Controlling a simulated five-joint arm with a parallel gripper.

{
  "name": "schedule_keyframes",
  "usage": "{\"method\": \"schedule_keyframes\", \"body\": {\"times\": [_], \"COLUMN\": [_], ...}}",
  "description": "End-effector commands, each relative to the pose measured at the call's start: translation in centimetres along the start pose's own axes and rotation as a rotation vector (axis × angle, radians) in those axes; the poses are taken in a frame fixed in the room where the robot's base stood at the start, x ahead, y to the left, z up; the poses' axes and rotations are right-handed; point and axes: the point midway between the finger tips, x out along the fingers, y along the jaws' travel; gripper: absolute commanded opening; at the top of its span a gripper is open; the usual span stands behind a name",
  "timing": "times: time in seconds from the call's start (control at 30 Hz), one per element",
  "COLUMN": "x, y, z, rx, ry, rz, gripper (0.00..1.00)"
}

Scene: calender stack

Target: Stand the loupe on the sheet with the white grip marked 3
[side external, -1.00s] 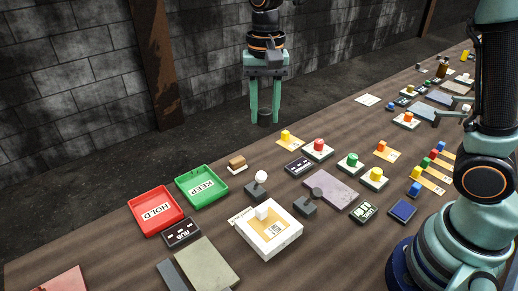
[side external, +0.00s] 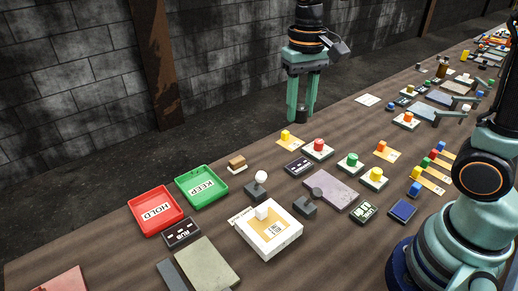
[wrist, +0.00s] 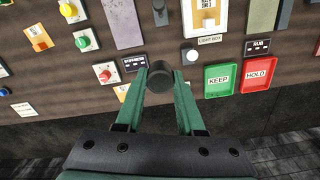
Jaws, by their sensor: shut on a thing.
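My gripper (side external: 301,110) is shut on the loupe, a short dark cylinder (side external: 302,115). It holds the loupe in the air near the far edge of the table in the side external view. In the wrist view the loupe (wrist: 159,77) is between the two green fingertips. A tan sheet (side external: 270,232) with a white block grip (side external: 262,212) lies on the white light box (side external: 283,240), well apart from the loupe. The sheet (wrist: 207,15) shows partly at the top of the wrist view. I cannot read its mark clearly.
The red HOLD tray (side external: 155,210) and green KEEP tray (side external: 202,187) stand left of the light box. A white-knobbed lever (side external: 258,183) and a dark-knobbed lever (side external: 310,200) stand near it. Several coloured buttons and sheets with coloured grips lie to the right.

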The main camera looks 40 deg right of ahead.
Motion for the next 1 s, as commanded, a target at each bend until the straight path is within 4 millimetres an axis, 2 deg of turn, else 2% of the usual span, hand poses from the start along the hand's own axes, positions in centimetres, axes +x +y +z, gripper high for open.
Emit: {"method": "schedule_keyframes", "body": {"times": [0.2,0.6,0.8,1.0], "x": [-0.3,-0.7,-0.8,-0.2], "y": [-3.5,-8.4,-9.7,-10.1], "z": [2.4,7.1,8.7,9.3], "rx": [0.28,0.795,0.967,1.033], "ry": [0.0,0.0,0.0,-0.001], "rz": [0.0,-0.001,0.0,0.003], "gripper": [0.0,0.0,0.0,0.0]}}
